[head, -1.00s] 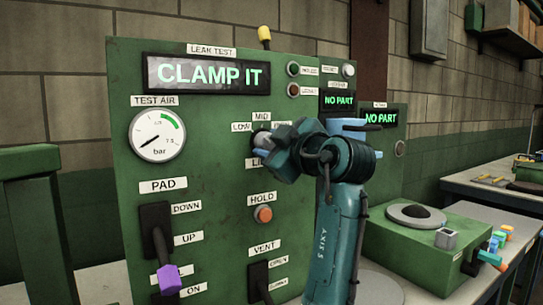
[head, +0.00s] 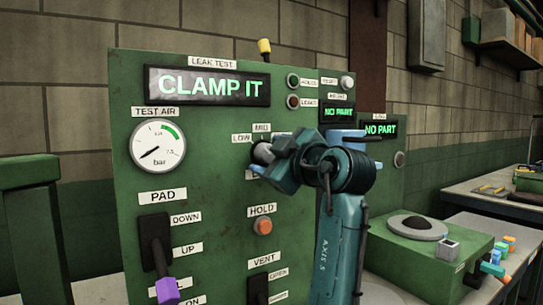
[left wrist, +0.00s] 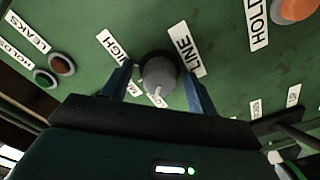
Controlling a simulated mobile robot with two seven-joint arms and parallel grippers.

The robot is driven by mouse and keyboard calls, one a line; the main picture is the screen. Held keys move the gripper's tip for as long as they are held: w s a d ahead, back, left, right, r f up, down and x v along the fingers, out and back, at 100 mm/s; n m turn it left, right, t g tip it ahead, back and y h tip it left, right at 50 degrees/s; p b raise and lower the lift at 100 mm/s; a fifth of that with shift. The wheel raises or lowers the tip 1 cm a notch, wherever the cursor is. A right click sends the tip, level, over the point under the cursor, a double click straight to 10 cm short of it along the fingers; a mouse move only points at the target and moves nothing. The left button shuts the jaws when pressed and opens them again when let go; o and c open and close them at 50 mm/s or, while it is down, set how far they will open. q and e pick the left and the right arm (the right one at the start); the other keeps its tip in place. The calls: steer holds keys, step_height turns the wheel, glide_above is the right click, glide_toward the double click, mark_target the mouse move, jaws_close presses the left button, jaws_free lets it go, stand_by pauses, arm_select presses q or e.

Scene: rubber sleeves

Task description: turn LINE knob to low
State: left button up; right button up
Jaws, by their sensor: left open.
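The LINE knob (left wrist: 158,75) is a grey round knob on the green panel, next to the LINE label (left wrist: 185,50). Its pale pointer mark faces the bottom of the left wrist view, on the side of a partly hidden label. In the head view the knob (head: 263,152) shows below the MID label (head: 262,128), beside LOW (head: 241,138). My left gripper (left wrist: 158,80) is open, with one finger on each side of the knob. Whether the fingers touch it I cannot tell. In the head view the left gripper (head: 268,163) hides the HIGH side. My right gripper is not in view.
The panel (head: 215,235) also carries an orange HOLD button (head: 263,226), a purple-tipped PAD lever (head: 166,290), a VENT lever (head: 258,290) and a gauge (head: 158,146). A green box (head: 425,250) with a black dome stands at right.

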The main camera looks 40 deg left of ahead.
arm_select(q)
steer(key=b+v, duration=0.2)
steer(key=v, duration=1.1)
